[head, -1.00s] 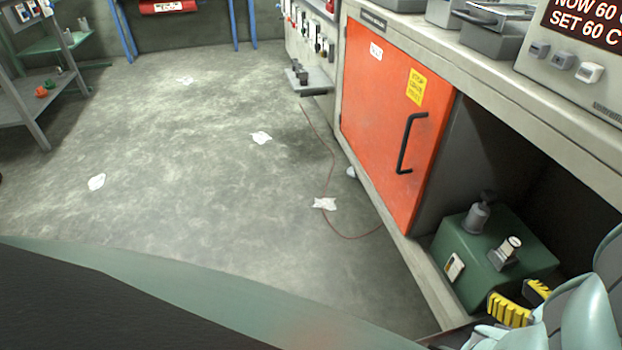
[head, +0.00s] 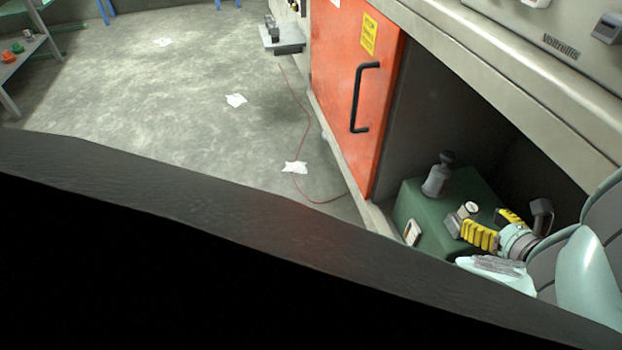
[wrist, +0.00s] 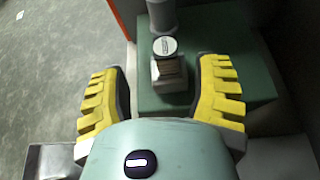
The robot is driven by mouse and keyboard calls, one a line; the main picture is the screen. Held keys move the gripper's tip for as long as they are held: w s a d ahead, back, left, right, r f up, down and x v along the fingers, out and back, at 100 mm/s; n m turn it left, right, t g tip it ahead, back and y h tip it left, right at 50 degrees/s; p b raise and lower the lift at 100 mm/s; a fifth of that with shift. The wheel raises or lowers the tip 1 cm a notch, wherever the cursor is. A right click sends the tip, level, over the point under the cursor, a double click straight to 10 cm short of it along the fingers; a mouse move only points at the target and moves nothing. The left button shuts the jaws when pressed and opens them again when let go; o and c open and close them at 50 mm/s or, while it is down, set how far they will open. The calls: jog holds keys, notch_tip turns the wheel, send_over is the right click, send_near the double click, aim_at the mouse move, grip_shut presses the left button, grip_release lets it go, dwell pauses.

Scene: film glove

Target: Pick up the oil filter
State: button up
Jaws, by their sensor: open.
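A green box-shaped unit (head: 405,206) stands in the open bay under the bench. A grey cylinder with a knob (head: 437,180) stands on its top. In front of the cylinder, a small metal block with a pale round cap (head: 467,209) also sits on the unit. I cannot tell for certain which of the two is the oil filter. My gripper (head: 482,223) has yellow ribbed fingers and is open. In the wrist view the capped block (wrist: 167,65) shows between and just beyond the open fingers (wrist: 162,76), apart from both. The grey cylinder (wrist: 163,15) is cut off behind it.
An orange door (head: 350,90) with a black handle (head: 358,100) is left of the bay. The bench top (head: 500,70) overhangs the bay. White scraps (head: 294,167) and a thin red cord (head: 310,120) lie on the open floor to the left.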

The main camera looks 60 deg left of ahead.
aim_at(465, 206)
jog(key=shift+w+b+x, duration=0.1)
jog(key=shift+b+x, duration=0.6)
jog(key=shift+x, duration=1.15)
jog(key=shift+w+b+x, duration=0.15)
jog(key=shift+b+x, duration=0.5)
jog(key=shift+x, duration=1.25)
jog(key=shift+d+r, duration=0.1)
jog(key=shift+d, duration=0.1)
grip_shut()
